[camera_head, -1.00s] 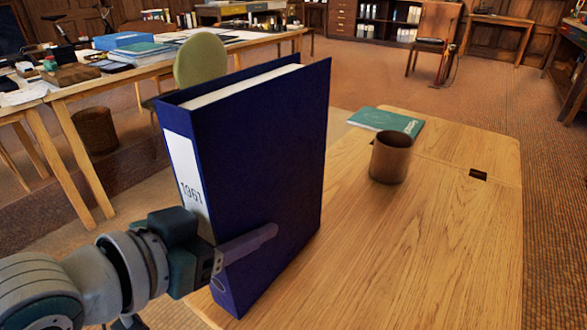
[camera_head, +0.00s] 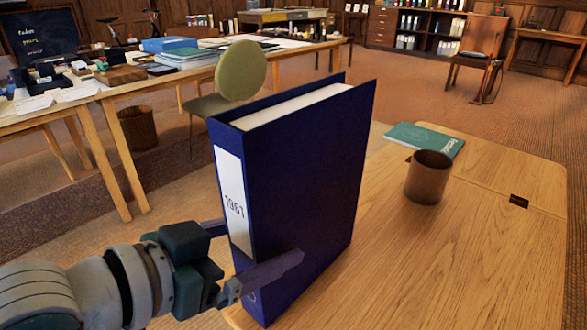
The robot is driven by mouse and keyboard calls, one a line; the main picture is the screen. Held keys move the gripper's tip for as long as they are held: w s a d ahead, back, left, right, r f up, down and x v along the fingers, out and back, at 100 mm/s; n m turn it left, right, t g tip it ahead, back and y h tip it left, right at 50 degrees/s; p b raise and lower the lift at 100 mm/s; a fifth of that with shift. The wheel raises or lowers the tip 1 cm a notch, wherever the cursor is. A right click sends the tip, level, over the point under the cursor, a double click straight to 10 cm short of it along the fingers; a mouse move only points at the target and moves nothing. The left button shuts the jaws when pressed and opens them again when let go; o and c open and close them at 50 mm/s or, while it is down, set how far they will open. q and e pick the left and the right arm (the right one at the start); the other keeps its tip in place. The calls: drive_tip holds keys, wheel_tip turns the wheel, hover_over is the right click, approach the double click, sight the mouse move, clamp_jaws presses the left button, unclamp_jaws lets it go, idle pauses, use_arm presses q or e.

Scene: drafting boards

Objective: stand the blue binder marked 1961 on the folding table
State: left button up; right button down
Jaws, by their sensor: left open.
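The blue binder (camera_head: 310,175) marked 1961 stands upright on the folding table (camera_head: 430,265), near its left edge. Its white spine label (camera_head: 233,203) faces my left arm, and the pale page tops show. My left gripper (camera_head: 252,245) is open at the lower spine. One finger lies along the front cover side, and the other is on the far side, its tip hidden behind the spine. I cannot tell whether either finger touches the binder. The lower binder is partly covered by the near finger. My right gripper is not in view.
A brown mug (camera_head: 428,178) and a green book (camera_head: 425,139) are on the same table, right of and behind the binder. The table's front right is clear. A green chair (camera_head: 240,72) and a cluttered desk (camera_head: 215,70) stand behind at left.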

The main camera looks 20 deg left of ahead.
use_arm(q)
drive_tip(key=s+a+r+n+g+y+p, duration=0.1)
drive_tip(key=s+g, duration=0.3)
drive_tip(key=s, duration=0.5)
drive_tip(key=s+a+r+n+g+y+p, duration=0.1)
drive_tip(key=s+g+y, duration=0.2)
drive_tip(key=s, duration=0.6)
drive_tip(key=shift+a+g, duration=0.25)
drive_tip(key=shift+g, duration=0.85)
